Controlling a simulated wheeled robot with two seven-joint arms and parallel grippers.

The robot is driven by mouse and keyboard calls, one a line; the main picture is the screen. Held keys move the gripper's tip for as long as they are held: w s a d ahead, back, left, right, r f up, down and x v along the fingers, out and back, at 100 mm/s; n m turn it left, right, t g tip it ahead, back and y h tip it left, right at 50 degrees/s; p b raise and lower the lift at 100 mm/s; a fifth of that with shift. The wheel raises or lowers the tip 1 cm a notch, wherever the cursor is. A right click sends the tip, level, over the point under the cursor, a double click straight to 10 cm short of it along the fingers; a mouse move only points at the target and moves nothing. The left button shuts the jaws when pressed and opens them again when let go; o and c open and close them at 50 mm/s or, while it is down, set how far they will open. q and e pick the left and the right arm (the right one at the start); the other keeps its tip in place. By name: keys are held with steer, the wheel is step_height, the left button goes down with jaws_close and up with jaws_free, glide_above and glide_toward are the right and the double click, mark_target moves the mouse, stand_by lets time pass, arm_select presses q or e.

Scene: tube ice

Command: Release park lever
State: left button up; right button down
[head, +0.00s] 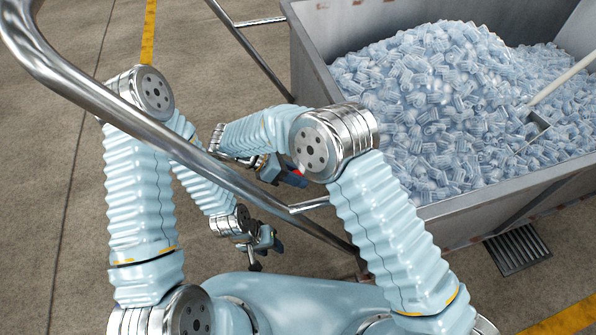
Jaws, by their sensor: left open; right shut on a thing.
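A small red part (297,170), which looks like the park lever, shows just left of my right elbow; most of it is hidden by my arm and gripper. My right gripper (286,176) is at this red part and shut on it. My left gripper (270,246) is open and empty, lower in the view and below the right one, close to the cart's handle bar. Its fingers are small and partly seen.
A large grey metal cart (490,200) full of clear tube ice (430,100) stands at the right, with a scoop (540,122) in the ice. Its steel handle bar (190,155) crosses between my arms. A floor drain (517,249) lies below the cart. The floor at the left is clear.

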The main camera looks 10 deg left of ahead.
arm_select(q)
steer(key=shift+f, duration=0.2)
arm_select(e)
steer(key=shift+a+f, duration=0.1)
steer(key=shift+f, duration=0.35)
steer(key=c, duration=0.8)
jaws_free()
steer(key=shift+r, duration=0.1)
